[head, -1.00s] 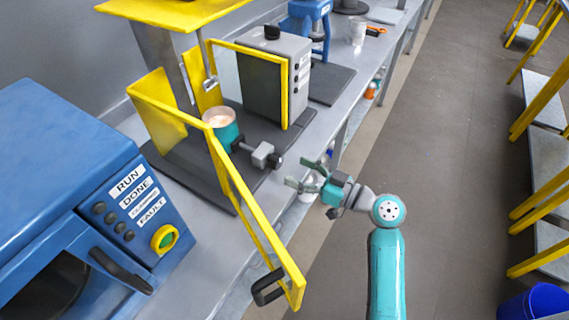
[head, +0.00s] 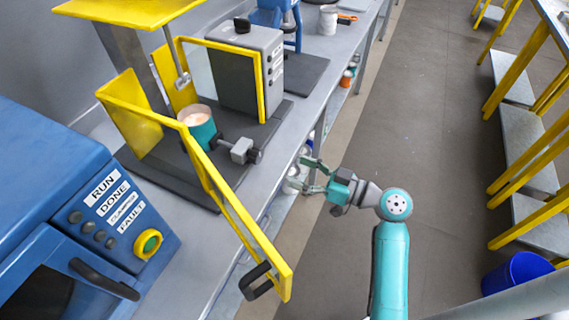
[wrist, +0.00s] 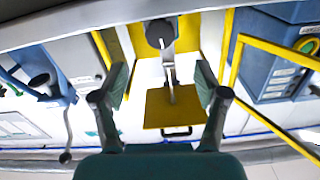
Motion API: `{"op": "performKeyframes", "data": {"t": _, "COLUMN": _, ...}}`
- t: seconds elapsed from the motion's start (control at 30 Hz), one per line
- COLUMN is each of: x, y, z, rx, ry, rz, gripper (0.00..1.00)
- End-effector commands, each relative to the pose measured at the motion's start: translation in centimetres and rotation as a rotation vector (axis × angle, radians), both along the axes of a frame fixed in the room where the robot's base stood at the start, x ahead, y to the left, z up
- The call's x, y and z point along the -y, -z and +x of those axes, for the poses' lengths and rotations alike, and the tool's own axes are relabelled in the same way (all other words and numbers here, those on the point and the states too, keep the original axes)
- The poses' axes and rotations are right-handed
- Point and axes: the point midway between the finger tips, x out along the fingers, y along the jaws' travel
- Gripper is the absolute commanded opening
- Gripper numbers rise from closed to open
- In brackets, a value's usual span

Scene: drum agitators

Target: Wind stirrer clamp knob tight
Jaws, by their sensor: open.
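The clamp knob (head: 256,156) is small and black. It sits on the bench-front end of a grey clamp block (head: 240,150), beside a teal drum (head: 199,130) with pale contents. My gripper (head: 298,174) is open and empty, off the bench front, to the right of the knob and apart from it. In the wrist view, which looks upside down, a dark round end (wrist: 159,34) that looks like the knob shows high between my spread fingers (wrist: 160,98). The drum cannot be made out there. I cannot tell how tight the knob is.
An open yellow-framed guard door (head: 225,190) with a black handle reaches past the bench edge, left of my gripper. Another yellow frame (head: 262,80) stands by a grey box (head: 235,70). A blue machine (head: 50,170) is at left.

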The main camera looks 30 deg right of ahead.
Motion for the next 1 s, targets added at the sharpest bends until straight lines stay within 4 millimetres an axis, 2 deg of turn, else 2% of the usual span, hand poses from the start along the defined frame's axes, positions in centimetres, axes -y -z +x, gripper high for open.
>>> {"op": "performKeyframes", "data": {"t": 0.17, "x": -1.1, "y": 0.0, "z": 1.3, "rx": 0.0, "ry": -0.003, "rz": -0.001, "gripper": 0.73}}
{"op": "performKeyframes", "data": {"t": 0.63, "x": -5.4, "y": 0.0, "z": 7.3, "rx": 0.0, "ry": -0.003, "rz": -0.001, "gripper": 0.73}}
{"op": "performKeyframes", "data": {"t": 0.8, "x": -6.1, "y": 0.0, "z": 8.3, "rx": 0.0, "ry": -0.002, "rz": 0.0, "gripper": 0.73}}
{"op": "performKeyframes", "data": {"t": 1.0, "x": -6.3, "y": 0.0, "z": 8.6, "rx": -0.001, "ry": 0.0, "rz": -0.001, "gripper": 0.73}}
